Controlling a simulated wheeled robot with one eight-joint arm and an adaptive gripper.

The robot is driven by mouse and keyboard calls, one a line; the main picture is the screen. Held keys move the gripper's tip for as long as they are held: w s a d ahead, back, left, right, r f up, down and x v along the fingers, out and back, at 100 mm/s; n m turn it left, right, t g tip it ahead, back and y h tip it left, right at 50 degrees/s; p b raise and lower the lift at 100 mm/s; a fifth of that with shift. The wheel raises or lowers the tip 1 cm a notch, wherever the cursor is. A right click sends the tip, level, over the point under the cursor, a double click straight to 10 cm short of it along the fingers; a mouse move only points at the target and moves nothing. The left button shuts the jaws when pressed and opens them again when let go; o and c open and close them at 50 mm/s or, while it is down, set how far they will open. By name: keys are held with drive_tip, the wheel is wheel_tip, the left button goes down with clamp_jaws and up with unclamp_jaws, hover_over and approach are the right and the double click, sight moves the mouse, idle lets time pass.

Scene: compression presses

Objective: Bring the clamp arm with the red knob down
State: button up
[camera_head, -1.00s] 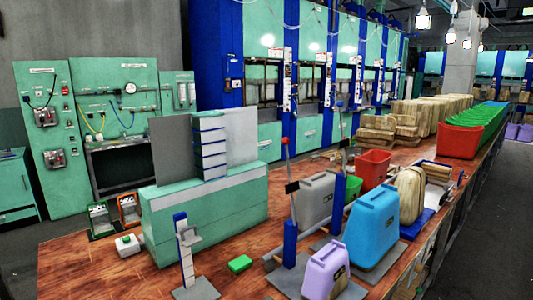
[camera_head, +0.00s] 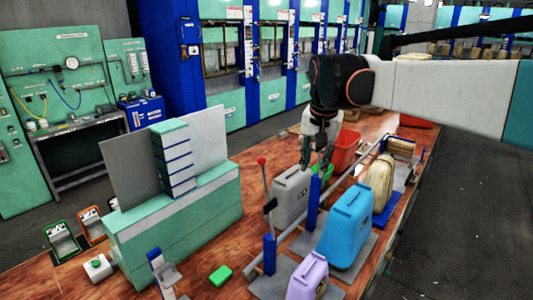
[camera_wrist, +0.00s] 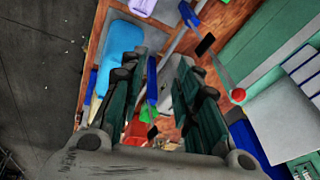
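The red knob (camera_head: 262,160) tops a thin grey clamp arm (camera_head: 266,195) that stands nearly upright on a blue post (camera_head: 269,252) on the wooden bench. In the wrist view the red knob (camera_wrist: 238,95) is at the right, outside my fingers. My gripper (camera_head: 317,168) points down from my arm, to the right of the knob and apart from it. It hangs over a second blue post (camera_head: 312,205) and the grey case. In the wrist view my gripper's fingers (camera_wrist: 157,65) are spread, with no object held between them.
A grey case (camera_head: 290,200), a blue case (camera_head: 345,228) and a purple case (camera_head: 308,278) stand close by. A green machine with grey panels (camera_head: 180,220) stands left of the knob. A small green block (camera_head: 220,275) lies in front.

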drive_tip(key=w+a+r+p, duration=0.3)
drive_tip(key=w+p, duration=0.1)
drive_tip(key=w, duration=0.1)
drive_tip(key=m+g+p, duration=0.3)
drive_tip(key=m+p, duration=0.1)
drive_tip(key=p, duration=0.8)
hover_over(264, 181)
drive_tip(key=w+d, duration=0.1)
drive_tip(key=w, duration=0.1)
drive_tip(key=a+f+p, duration=0.1)
drive_tip(key=a+f+g+h+p, duration=0.1)
drive_tip(key=p, duration=0.1)
drive_tip(key=shift+w+a+f+m, duration=0.1)
drive_tip(key=shift+w+m, duration=0.25)
drive_tip(key=shift+m, duration=0.05)
drive_tip(key=shift+a+f, duration=0.25)
drive_tip(key=shift+f, duration=0.55)
drive_tip(key=f+b, duration=0.2)
drive_tip(key=f, duration=0.2)
drive_tip(key=s+d+f+b, duration=0.1)
drive_tip(key=f+b, duration=0.1)
drive_tip(key=f, duration=0.2)
drive_tip(key=f+b, duration=0.2)
drive_tip(key=f, duration=0.3)
drive_tip(key=shift+s+d, duration=0.25)
drive_tip(key=shift+s, duration=0.15)
drive_tip(key=shift+c, duration=0.2)
drive_tip(key=shift+r, duration=0.1)
clamp_jaws()
